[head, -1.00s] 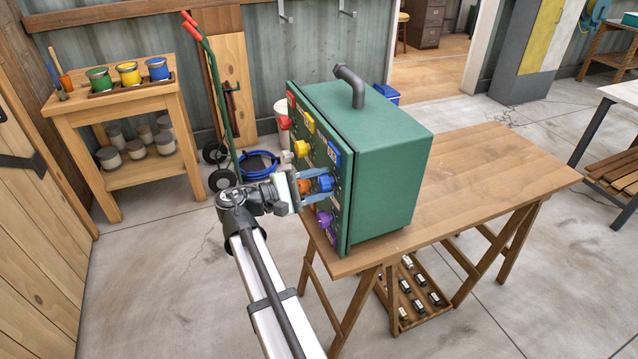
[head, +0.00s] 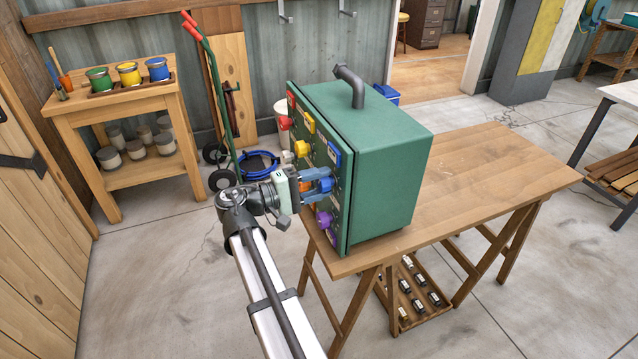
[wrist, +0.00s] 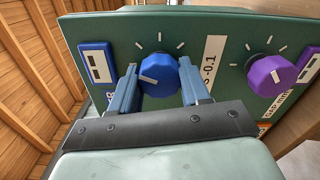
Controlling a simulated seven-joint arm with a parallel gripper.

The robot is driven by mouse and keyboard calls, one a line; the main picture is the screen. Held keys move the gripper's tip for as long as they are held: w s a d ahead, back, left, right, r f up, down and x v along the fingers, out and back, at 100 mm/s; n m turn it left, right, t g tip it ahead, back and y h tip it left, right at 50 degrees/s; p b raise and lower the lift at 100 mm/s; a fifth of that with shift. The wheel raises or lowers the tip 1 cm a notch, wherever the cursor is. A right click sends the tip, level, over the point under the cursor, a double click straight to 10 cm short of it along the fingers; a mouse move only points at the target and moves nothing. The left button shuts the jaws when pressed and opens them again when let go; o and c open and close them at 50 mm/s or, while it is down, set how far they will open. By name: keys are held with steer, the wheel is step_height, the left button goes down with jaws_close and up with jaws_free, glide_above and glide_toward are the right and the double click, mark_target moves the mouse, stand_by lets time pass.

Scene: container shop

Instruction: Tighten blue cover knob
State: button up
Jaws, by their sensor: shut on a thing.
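The green box (head: 385,165) stands on the wooden table, its knob panel facing left. My gripper (wrist: 160,90) is shut on the blue knob, with a finger on either side. White tick marks surround the knob, and a white label reading about "0.1" is beside it. The purple knob (wrist: 271,75) is to its right in the wrist view.
Red (head: 285,122) and yellow (head: 301,148) knobs stick out from the same panel, near my gripper. The wooden table (head: 490,180) is clear to the right of the box.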

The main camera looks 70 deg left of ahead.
steer(key=shift+m, duration=2)
steer(key=o, duration=1)
steer(key=shift+o, duration=0.2)
steer(key=s, duration=1.4)
